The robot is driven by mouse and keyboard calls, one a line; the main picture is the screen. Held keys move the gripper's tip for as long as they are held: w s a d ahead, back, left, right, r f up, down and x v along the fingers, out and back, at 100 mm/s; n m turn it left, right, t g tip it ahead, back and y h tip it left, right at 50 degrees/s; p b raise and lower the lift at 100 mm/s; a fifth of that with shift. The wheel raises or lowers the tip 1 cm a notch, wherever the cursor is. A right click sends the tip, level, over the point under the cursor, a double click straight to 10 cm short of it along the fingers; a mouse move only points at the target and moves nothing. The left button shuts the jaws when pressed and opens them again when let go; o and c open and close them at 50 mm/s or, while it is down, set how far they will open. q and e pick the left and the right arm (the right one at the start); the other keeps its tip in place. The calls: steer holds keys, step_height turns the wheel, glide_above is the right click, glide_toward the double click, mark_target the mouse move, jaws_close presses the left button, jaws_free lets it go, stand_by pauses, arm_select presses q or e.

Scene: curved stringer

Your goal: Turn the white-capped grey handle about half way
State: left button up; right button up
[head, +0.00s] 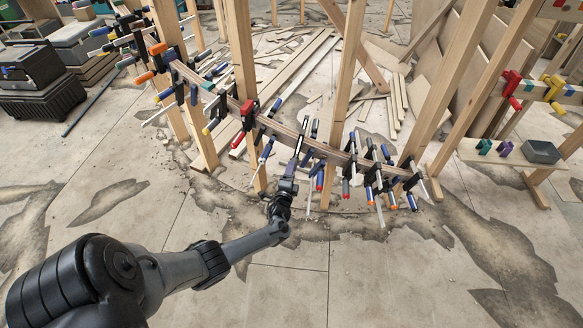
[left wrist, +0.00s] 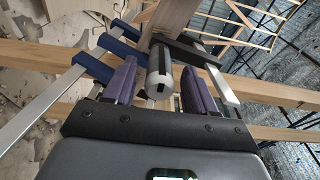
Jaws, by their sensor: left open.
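The grey handle (left wrist: 160,66) with a pale white band near its end shows in the left wrist view, end-on towards the camera. It belongs to a clamp on the curved wooden stringer (head: 335,154). My left gripper (left wrist: 159,85) is open, with one purple-padded finger on each side of the handle. Gaps show on both sides, so the fingers do not appear to press on it. In the head view my left gripper (head: 293,166) is at the middle of the stringer, on its near side; the handle is hard to make out there. My right gripper is not in view.
Many clamps with blue, red and orange handles line the stringer. Upright wooden posts (head: 348,65) stand along the stringer. The concrete floor (head: 370,275) in front is clear.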

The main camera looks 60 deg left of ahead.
arm_select(q)
steer(key=p+v, duration=0.3)
steer(key=v, duration=0.5)
steer(key=shift+s+d, duration=0.2)
steer(key=shift+r, duration=0.1)
steer(key=p+v, duration=0.2)
steer(key=v, duration=0.1)
steer(key=shift+d, duration=0.1)
stand_by(0.4)
steer(key=shift+s, duration=0.15)
